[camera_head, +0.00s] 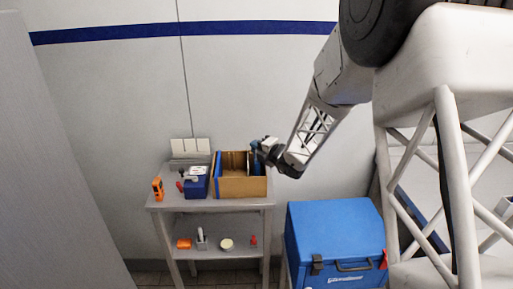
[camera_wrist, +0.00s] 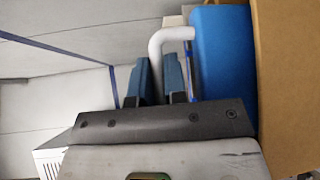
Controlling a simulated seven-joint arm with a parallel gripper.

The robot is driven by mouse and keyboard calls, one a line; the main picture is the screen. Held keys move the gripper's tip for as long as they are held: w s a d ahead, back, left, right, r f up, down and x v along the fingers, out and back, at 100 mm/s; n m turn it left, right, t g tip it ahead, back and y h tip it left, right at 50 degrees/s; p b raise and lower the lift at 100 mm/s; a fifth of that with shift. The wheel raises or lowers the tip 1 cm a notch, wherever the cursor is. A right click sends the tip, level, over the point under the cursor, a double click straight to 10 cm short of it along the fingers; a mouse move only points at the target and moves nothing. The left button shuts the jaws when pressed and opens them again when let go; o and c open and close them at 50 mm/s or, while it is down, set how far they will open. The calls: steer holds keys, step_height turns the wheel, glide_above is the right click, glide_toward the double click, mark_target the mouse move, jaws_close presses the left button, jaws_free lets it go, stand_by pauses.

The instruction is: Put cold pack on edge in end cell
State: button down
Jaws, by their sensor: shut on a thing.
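The cardboard box (camera_head: 243,187) stands open on the shelf top in the head view, with upright dividers inside. My gripper (camera_head: 258,152) is at the box's right end, reaching in from the right. In the wrist view its two blue-grey fingers (camera_wrist: 160,82) are shut on a white bent bar (camera_wrist: 172,37). The bar runs over to a blue slab, which looks like the cold pack (camera_wrist: 222,65), standing on edge. The slab is close beside the cardboard wall (camera_wrist: 285,85); I cannot tell if they touch. The slab's lower part is hidden behind my gripper.
Left of the box are a small blue case (camera_head: 197,187), an orange tool (camera_head: 158,189) and a white panel (camera_head: 190,147). Several small items lie on the lower shelf (camera_head: 218,253). A large blue cooler (camera_head: 335,235) stands at right. The wall is close behind.

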steer(key=shift+f, duration=0.1)
steer(key=c, duration=1.1)
jaws_free()
steer(key=shift+c, duration=0.2)
steer(key=v, duration=1.2)
